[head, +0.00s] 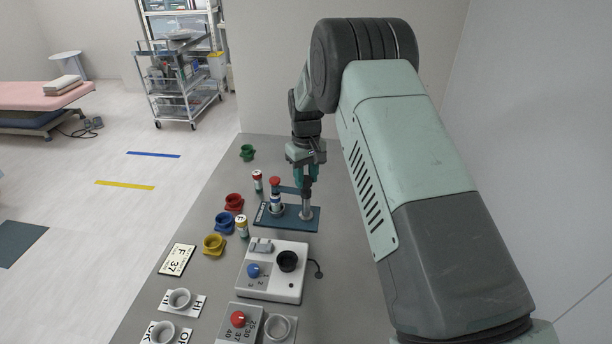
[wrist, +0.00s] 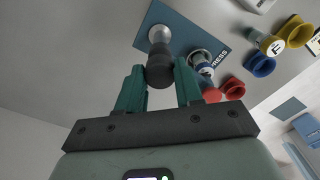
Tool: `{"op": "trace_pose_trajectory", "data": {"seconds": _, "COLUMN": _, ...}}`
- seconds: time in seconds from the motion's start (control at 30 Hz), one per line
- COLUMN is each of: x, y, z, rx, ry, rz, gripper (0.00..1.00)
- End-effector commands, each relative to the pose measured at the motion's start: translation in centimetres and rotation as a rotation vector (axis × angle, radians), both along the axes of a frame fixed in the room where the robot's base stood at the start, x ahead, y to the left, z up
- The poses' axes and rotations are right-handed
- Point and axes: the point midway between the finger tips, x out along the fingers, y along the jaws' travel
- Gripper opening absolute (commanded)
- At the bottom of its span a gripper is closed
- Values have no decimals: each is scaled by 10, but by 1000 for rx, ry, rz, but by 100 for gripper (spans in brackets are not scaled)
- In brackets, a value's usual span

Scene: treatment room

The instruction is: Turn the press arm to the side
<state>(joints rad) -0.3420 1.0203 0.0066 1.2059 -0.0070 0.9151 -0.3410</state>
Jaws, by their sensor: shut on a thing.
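The press stands on a dark blue base plate (head: 294,224) marked PRESS, on the grey table. Its metal post (head: 306,211) rises at the right of the plate. The press arm (head: 290,190) reaches left from the post, with a red knob (head: 275,181) at its outer end, over a blue-and-white vial (head: 276,200) standing on the plate. My gripper (head: 307,180) comes down over the post. In the wrist view my gripper's green fingers (wrist: 162,78) are on either side of the dark round hub (wrist: 160,73) of the press arm, shut on it. The right finger partly hides the arm.
Two capped vials (head: 257,181) (head: 242,226) and red (head: 234,202), blue (head: 225,222) and yellow (head: 214,244) holders stand left of the press. A white device (head: 270,284) is in front. A green holder (head: 247,152) stands far back. The table right of the plate is clear.

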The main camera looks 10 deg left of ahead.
Motion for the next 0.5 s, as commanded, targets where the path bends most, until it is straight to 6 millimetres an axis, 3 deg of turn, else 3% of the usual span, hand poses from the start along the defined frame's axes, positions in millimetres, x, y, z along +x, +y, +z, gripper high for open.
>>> {"op": "trace_pose_trajectory", "data": {"seconds": 0.5, "x": 0, "y": 0, "z": 1, "rx": -1, "ry": 1, "rz": -449, "gripper": 0}}
